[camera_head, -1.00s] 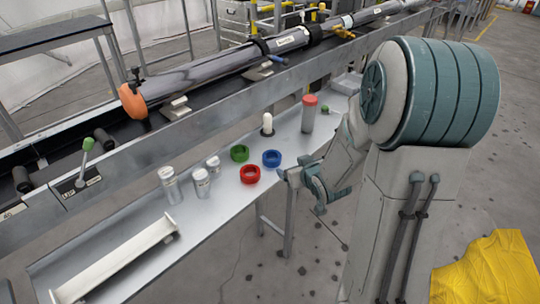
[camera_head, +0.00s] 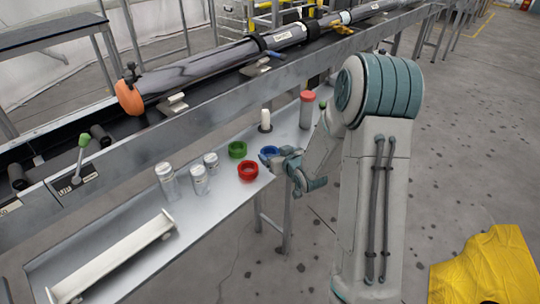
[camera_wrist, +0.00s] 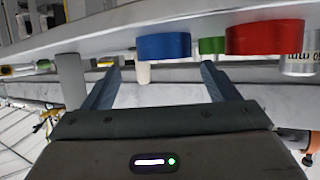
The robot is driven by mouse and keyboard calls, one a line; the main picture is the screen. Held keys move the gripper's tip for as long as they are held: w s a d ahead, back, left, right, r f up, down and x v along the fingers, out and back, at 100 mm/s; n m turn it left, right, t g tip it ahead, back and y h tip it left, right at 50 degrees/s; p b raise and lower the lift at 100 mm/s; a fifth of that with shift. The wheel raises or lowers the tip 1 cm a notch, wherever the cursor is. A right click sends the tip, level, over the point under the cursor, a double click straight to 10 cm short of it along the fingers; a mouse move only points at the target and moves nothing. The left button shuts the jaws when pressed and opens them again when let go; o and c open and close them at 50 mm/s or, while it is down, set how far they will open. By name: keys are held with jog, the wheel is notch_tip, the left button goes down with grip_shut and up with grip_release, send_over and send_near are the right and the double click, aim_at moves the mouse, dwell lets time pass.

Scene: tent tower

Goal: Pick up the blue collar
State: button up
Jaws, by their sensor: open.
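The blue collar (camera_head: 268,152) is a short ring lying flat on the grey metal shelf (camera_head: 122,218), near its front edge. My gripper (camera_head: 281,160) is beside it on the right and hides part of it in the head view. In the wrist view, which looks upside down, the blue collar (camera_wrist: 163,46) is straight ahead, in line with the gap between my fingers. My gripper (camera_wrist: 160,75) is open, with nothing between its fingers. Whether a fingertip touches the collar is not clear.
A red collar (camera_head: 248,171) and a green collar (camera_head: 237,149) lie close to the left. A white peg (camera_head: 265,120) and a red-capped cylinder (camera_head: 306,110) stand behind. Several silver canisters (camera_head: 199,181) and a white bracket (camera_head: 110,258) are farther left. A conveyor rail (camera_head: 200,110) runs behind.

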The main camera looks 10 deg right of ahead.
aim_at(267, 149)
jog(key=x, duration=0.4)
jog(key=shift+s+a+f, duration=0.2)
jog(key=shift+a+f, duration=0.05)
jog(key=shift+a, duration=0.1)
jog(key=shift+w+f, duration=0.15)
jog(key=shift+w, duration=0.25)
jog(key=c, duration=1.1)
jog(key=shift+r, duration=0.2)
